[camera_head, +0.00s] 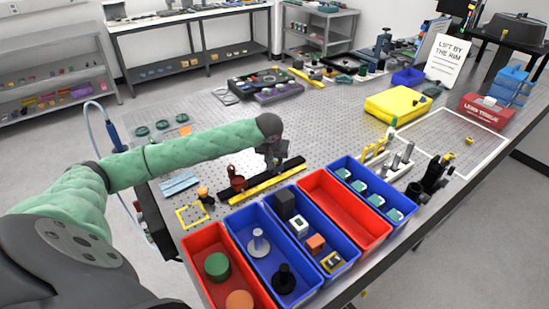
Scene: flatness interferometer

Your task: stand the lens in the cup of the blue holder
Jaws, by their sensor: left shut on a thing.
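My left gripper (273,163) points down over the middle of the perforated table, just behind a black and yellow rail. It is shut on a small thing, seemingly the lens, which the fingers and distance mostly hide. A red round holder (237,181) stands on the left part of the rail, to the left of the gripper. A blue upright fixture (383,44) stands at the back of the table; I cannot tell if it is the blue holder, and no cup shows clearly. My right gripper is not in view.
A yellow case (398,104) and a red box (486,110) stand at the right. The perforated table (330,125) is clear behind the rail.

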